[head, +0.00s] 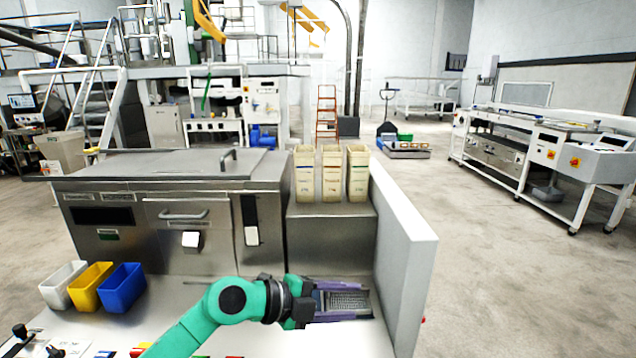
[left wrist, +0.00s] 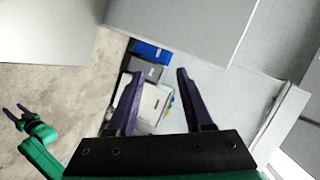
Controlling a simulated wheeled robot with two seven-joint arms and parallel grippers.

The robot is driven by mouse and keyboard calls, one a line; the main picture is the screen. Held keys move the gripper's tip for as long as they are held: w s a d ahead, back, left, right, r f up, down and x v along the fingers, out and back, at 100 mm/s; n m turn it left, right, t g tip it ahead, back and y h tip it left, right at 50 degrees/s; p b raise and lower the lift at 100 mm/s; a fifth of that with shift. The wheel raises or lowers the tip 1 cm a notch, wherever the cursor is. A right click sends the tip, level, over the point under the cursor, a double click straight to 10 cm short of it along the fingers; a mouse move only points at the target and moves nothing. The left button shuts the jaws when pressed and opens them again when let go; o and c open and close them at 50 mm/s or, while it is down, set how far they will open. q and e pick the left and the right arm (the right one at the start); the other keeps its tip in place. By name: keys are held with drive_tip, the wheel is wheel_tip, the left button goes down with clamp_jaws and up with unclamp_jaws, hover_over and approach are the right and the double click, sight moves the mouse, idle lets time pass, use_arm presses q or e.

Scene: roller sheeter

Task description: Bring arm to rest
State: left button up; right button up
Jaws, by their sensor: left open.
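My left arm, green, reaches in from the bottom of the head view. Its gripper (head: 346,300) has two purple fingers spread apart and pointing right, above the right end of the steel worktop. A grey grated surface shows between them, and nothing is held. In the left wrist view the same gripper (left wrist: 160,74) is open, with a white box-like thing (left wrist: 154,104) below and beyond the fingers, apart from them. Another green arm with a small purple gripper (left wrist: 16,117) shows at the left of that view; it looks like my right one, too small to judge.
White, yellow and blue bins (head: 122,288) stand left on the worktop. A steel machine (head: 170,215) stands behind, beside several cream containers (head: 332,173) on a steel block. A pale upright panel (head: 405,260) borders the worktop's right side. Open floor (head: 500,280) lies beyond it.

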use_arm(q)
wheel_tip(320, 180, up, 7)
drive_tip(key=n+t+h, duration=0.3)
drive_tip(key=t+h, duration=0.1)
drive_tip(key=w+a+r+n+t+y, duration=0.2)
drive_tip(key=w+a+n+t+y, duration=0.1)
drive_tip(key=a+n+t+y, duration=0.9)
drive_tip(key=s+a+f+n+g+y, duration=0.25)
drive_tip(key=a+f+n+g, duration=0.2)
drive_tip(key=a+f, duration=0.35)
drive_tip(key=s+a+f+n+g+y, duration=0.2)
drive_tip(key=a+f+n+g+y, duration=0.15)
drive_tip(key=a+f+n, duration=0.4)
drive_tip(key=s+f+m+g+h, duration=0.1)
drive_tip(key=s+f+g, duration=0.8)
drive_tip(key=s+f, duration=0.9)
drive_tip(key=s+f+g+p, duration=0.1)
drive_tip(key=s+f, duration=0.1)
drive_tip(key=f, duration=0.9)
drive_tip(key=s+f+g, duration=0.1)
drive_tip(key=s+f, duration=0.2)
drive_tip(key=f, duration=0.9)
drive_tip(key=s+a+f+g, duration=0.1)
drive_tip(key=s+a+f, duration=0.2)
drive_tip(key=s+f, duration=0.8)
drive_tip(key=s, duration=0.4)
drive_tip(key=shift+f+m+p, duration=0.35)
drive_tip(key=shift+m+p, duration=0.05)
